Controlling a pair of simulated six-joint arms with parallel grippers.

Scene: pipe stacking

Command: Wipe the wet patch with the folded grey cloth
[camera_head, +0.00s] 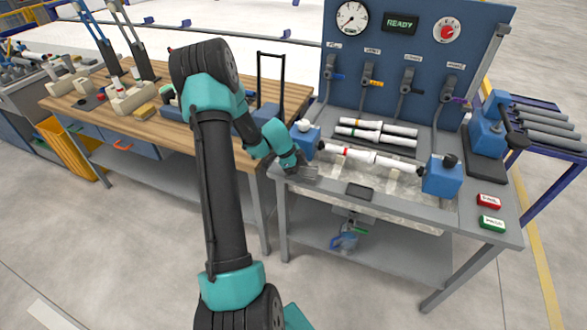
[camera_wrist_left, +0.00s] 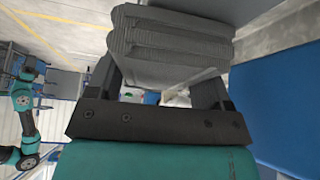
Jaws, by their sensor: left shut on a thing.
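My left gripper (camera_head: 299,166) is at the left end of the grey test bench, low over its top. It is shut on the folded grey cloth (camera_head: 309,173). In the left wrist view the cloth (camera_wrist_left: 170,48) shows as a thick stack of ribbed grey layers between the two dark fingers. I cannot tell whether the cloth touches the bench top. A shiny, pale, wet-looking area (camera_head: 400,212) runs along the front of the bench, right of the cloth; its exact outline is unclear. My right gripper cannot be made out.
A white pipe with red bands (camera_head: 372,160) lies between two blue blocks, the right one (camera_head: 442,176) near the wet area. More pipes (camera_head: 377,132) lie behind. A wooden bench (camera_head: 180,130) stands left.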

